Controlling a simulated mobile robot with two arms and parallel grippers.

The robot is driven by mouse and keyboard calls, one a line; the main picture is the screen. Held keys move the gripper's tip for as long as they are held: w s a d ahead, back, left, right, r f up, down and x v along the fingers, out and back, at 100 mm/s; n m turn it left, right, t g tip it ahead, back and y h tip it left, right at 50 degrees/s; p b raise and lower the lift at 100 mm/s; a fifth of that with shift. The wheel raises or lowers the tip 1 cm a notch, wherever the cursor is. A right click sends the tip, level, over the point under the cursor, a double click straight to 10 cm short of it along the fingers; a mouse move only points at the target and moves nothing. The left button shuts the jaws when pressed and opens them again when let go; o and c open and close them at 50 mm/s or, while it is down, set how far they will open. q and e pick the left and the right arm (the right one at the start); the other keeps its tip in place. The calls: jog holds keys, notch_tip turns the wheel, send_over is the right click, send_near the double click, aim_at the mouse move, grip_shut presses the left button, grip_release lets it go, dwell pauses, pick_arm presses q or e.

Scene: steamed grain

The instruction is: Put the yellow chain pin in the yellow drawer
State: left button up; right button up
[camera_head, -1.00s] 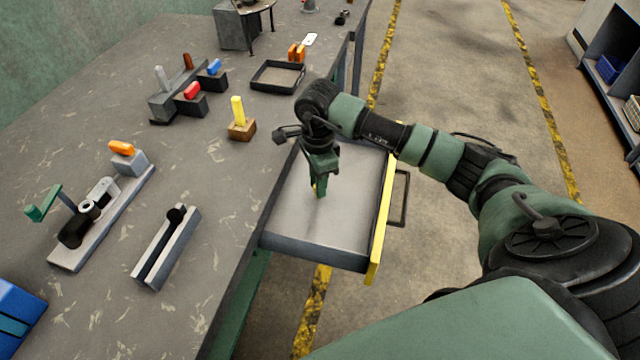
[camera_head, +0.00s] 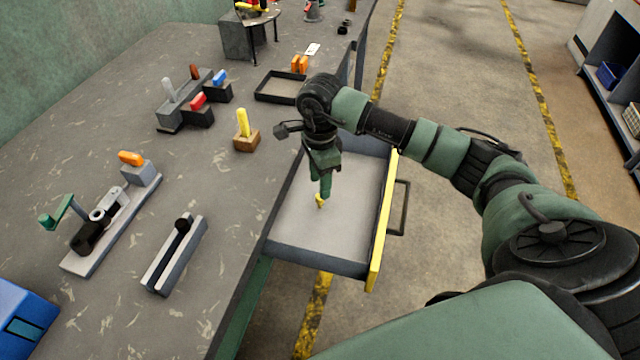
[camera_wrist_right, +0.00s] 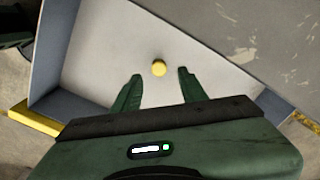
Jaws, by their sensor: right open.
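The yellow chain pin (camera_head: 320,203) is over the floor of the open yellow-fronted drawer (camera_head: 375,240), just below my right gripper (camera_head: 322,190). In the right wrist view the pin (camera_wrist_right: 159,68) shows end-on as a small yellow disc. It lies between and slightly beyond the fingertips (camera_wrist_right: 160,74), with a gap on both sides. My right gripper is open and points down into the drawer (camera_wrist_right: 110,45). I cannot tell whether the pin touches the drawer floor. My left gripper is not in view.
The workbench (camera_head: 110,200) left of the drawer holds a wooden block (camera_head: 246,141) with a yellow upright piece (camera_head: 243,122), a slotted grey fixture (camera_head: 172,257), a crank fixture (camera_head: 110,222) and a black tray (camera_head: 280,99). The rest of the drawer floor is clear.

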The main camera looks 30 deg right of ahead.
notch_tip(320, 180, up, 8)
jog(key=p, duration=0.3)
jog(key=shift+f, duration=0.2)
